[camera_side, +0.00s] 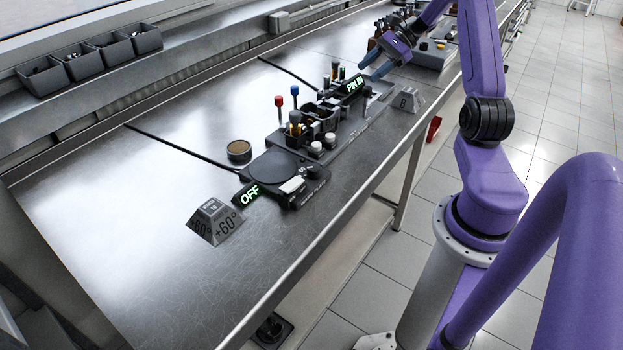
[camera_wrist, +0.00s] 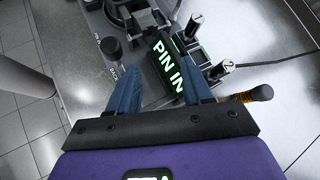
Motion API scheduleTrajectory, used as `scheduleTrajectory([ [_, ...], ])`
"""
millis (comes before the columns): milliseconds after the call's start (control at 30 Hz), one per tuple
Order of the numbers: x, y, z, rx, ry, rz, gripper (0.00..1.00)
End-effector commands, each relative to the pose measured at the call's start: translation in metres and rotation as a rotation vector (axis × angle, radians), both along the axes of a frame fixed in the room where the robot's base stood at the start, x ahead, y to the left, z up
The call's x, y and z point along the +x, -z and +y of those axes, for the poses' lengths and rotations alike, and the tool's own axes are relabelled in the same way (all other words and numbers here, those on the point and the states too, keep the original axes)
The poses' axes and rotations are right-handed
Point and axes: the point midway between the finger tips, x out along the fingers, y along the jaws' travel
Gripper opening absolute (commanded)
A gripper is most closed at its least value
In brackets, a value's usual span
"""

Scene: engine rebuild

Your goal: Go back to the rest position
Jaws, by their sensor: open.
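My gripper (camera_side: 372,67) hangs over the far part of the steel bench, near the "PIN IN" display. Its two blue fingers are spread apart with nothing held between them. In the wrist view the gripper (camera_wrist: 160,95) points toward the dark fixture, and the lit green "PIN IN" sign (camera_wrist: 174,62) shows just beyond and between the fingers. In the side view the "PIN IN" sign (camera_side: 353,85) stands on the fixture just left of the fingertips. I cannot tell the exact height of the fingers above the fixture.
The fixture block (camera_side: 335,135) has red and blue knobs. A round plate with an "OFF" sign (camera_side: 249,194) is nearer, beside a "+60°" wedge (camera_side: 215,222). A small tin (camera_side: 239,150) and a "B" wedge (camera_side: 406,99) stand on the bench. Dark bins (camera_side: 80,62) line the back shelf. The near left bench is clear.

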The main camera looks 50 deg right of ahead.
Motion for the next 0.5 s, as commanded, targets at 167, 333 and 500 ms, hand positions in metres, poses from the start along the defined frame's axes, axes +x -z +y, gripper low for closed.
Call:
scheduleTrajectory([
  [167, 0.035, -0.018, 0.085, -0.181, -0.270, -0.019, 0.50],
  [333, 0.031, -0.028, 0.176, -0.302, -0.578, -0.049, 0.50],
  [500, 0.005, -0.035, 0.258, -0.415, -0.898, -0.108, 0.50],
])
